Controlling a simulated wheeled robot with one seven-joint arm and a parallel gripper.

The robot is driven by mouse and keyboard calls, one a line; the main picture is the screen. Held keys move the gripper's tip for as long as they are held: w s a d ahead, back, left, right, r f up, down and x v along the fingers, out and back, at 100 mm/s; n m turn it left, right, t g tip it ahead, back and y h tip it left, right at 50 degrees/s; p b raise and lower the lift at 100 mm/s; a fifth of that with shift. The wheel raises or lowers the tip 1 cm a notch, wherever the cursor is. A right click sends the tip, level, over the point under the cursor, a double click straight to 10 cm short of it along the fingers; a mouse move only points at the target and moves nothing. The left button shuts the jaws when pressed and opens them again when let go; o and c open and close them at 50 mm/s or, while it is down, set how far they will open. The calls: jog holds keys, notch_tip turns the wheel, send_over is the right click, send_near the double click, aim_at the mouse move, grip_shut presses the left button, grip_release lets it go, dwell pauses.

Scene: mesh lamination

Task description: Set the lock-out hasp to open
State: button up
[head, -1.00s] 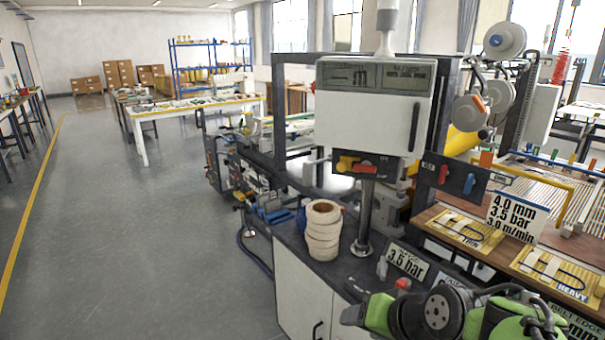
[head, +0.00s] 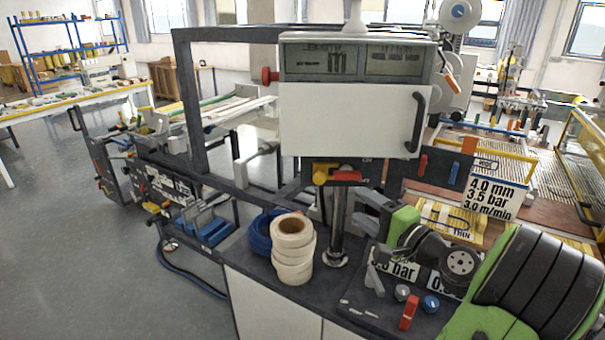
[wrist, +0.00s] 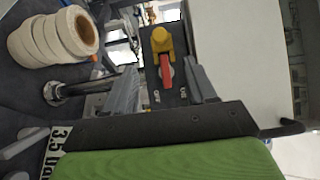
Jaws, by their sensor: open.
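A dark switch plate (head: 365,172) hangs under the white cabinet and carries a yellow piece (head: 320,174) and a red lever (head: 347,176). The yellow piece looks like the lock-out hasp. In the wrist view the yellow hasp (wrist: 161,40) sits at the end of the red lever (wrist: 165,72), with small lettering on the plate below. I cannot tell whether the hasp is open or closed. My gripper (head: 362,208) is open and empty, in front of and below the plate, to its right. In the wrist view its two fingers (wrist: 162,72) appear either side of the red lever, apart from it.
The white cabinet (head: 345,120) has a dark handle at its right. A steel post (head: 338,225) stands below the plate, with cream rolls (head: 292,250) to its left. A red knob (head: 409,312) and blue knob (head: 431,303) sit on the bench near my arm.

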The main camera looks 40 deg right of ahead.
aim_at(322, 181)
jog(key=w+p, duration=0.1)
jog(key=w, duration=0.4)
jog(key=w+p, duration=0.1)
jog(key=w, duration=0.4)
jog(key=w+p, duration=0.1)
jog(key=w, duration=0.4)
jog(key=shift+w+d, duration=0.1)
jog(key=shift+d, duration=0.25)
